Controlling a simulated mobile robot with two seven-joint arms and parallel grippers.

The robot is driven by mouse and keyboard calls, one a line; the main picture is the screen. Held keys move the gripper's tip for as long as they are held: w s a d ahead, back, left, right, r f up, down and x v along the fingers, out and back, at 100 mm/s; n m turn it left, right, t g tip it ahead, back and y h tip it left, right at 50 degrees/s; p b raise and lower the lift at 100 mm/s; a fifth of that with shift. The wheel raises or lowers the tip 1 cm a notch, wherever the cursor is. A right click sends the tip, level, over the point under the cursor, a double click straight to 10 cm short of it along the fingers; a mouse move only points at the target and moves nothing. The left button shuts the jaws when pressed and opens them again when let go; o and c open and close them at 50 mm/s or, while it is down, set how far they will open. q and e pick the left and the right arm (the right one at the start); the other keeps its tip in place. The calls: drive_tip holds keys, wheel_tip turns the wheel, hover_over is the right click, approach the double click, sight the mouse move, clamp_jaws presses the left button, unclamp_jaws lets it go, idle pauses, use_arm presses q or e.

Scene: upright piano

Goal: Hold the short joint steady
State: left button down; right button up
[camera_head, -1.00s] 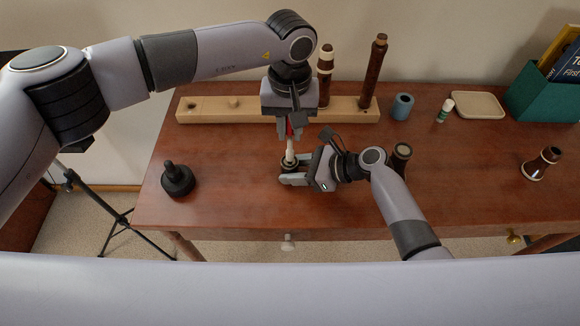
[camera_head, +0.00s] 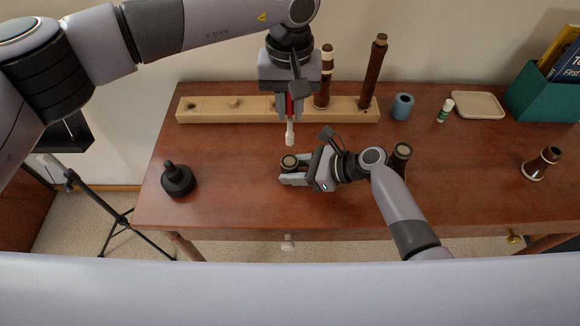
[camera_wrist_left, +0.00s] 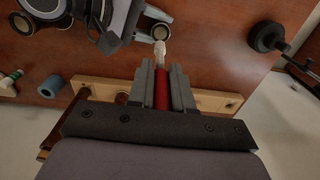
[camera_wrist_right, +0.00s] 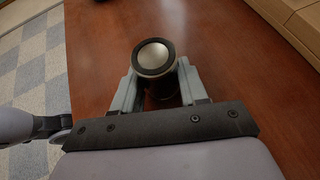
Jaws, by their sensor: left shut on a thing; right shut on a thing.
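The short joint (camera_head: 289,161), a dark piece with a pale ring around its top, stands upright low over the table. My right gripper (camera_head: 294,171) is shut around it from the right. In the right wrist view the joint (camera_wrist_right: 153,58) shows its round silvery end between the two fingers. My left gripper (camera_head: 289,112) points down above the joint, shut on a red-handled tool with a white tip (camera_head: 290,133). In the left wrist view the red handle (camera_wrist_left: 161,90) sits between the fingers. The white tip is apart from the joint, above it.
A wooden stand (camera_head: 215,109) with two tall dark joints runs along the back. A black knobbed object (camera_head: 177,179) is at left. A dark piece (camera_head: 402,151) stands behind my right wrist. Blue cylinder (camera_head: 402,106), small tube (camera_head: 445,110), beige tray (camera_head: 477,105) and bell piece (camera_head: 543,163) are at right.

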idle(0.4)
drive_tip(key=o, duration=1.2)
drive_tip(key=shift+o, duration=0.2)
drive_tip(key=v, duration=1.2)
use_arm(q)
drive_tip(key=shift+s, duration=0.1)
use_arm(e)
drive_tip(key=shift+s+f, duration=0.1)
